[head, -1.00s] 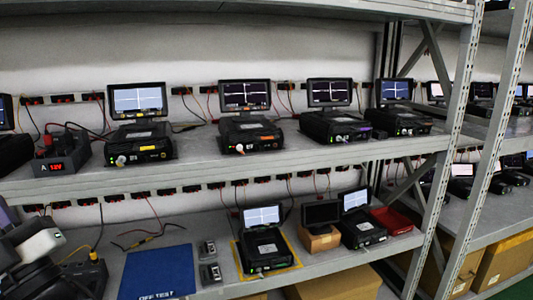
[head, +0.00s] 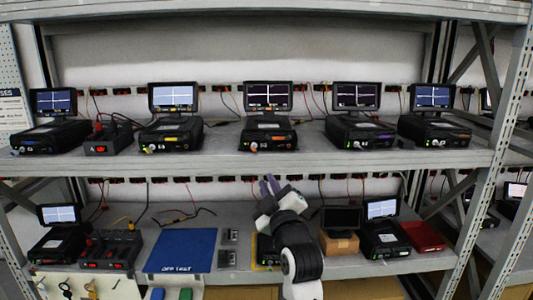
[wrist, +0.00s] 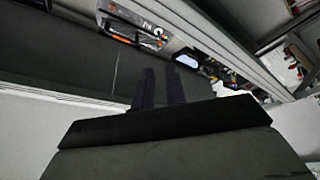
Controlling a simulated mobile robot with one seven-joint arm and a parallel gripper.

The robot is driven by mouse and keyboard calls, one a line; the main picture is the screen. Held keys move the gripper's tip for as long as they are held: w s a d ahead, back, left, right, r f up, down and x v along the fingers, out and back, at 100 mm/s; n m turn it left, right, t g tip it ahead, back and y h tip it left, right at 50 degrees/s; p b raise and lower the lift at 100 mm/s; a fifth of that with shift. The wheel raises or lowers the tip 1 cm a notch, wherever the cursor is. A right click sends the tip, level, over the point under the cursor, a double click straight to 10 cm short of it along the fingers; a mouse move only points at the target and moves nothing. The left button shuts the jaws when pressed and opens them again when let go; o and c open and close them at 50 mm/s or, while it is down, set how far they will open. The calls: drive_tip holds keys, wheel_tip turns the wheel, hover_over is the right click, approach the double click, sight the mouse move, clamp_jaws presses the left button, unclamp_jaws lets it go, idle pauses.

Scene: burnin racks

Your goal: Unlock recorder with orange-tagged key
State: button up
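My gripper (head: 268,184) is in front of the lower shelf in the head view, fingers pointing up toward the upper shelf's edge. In the wrist view its two dark fingers (wrist: 161,86) stand apart with nothing visible between them. Recorders with screens line the upper shelf; the middle recorder (head: 268,137) has an orange label and a small pale round part on its front. Small keys (head: 66,288) hang on a pale panel at the bottom left, well away from my gripper. I cannot make out an orange tag on any of them. My arm partly hides a lower-shelf recorder (head: 264,246).
The lower shelf holds a blue mat (head: 182,250), a box with red switches (head: 110,250), a small screen on a cardboard box (head: 340,243), another recorder (head: 383,240) and a red tray (head: 422,236). Shelf posts (head: 487,170) stand at the right.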

sight(254, 150)
drive_tip(key=p+x, duration=0.4)
drive_tip(key=x, duration=0.8)
drive_tip(key=shift+w, duration=0.2)
drive_tip(key=shift+w+a+r+p, duration=0.1)
drive_tip(key=shift+w+p, duration=0.1)
drive_tip(key=shift+w, duration=0.15)
drive_tip(key=shift+w+a+p, duration=0.1)
drive_tip(key=shift+w+p, duration=0.05)
drive_tip(key=shift+w, duration=0.15)
drive_tip(key=shift+c, duration=0.3)
clamp_jaws()
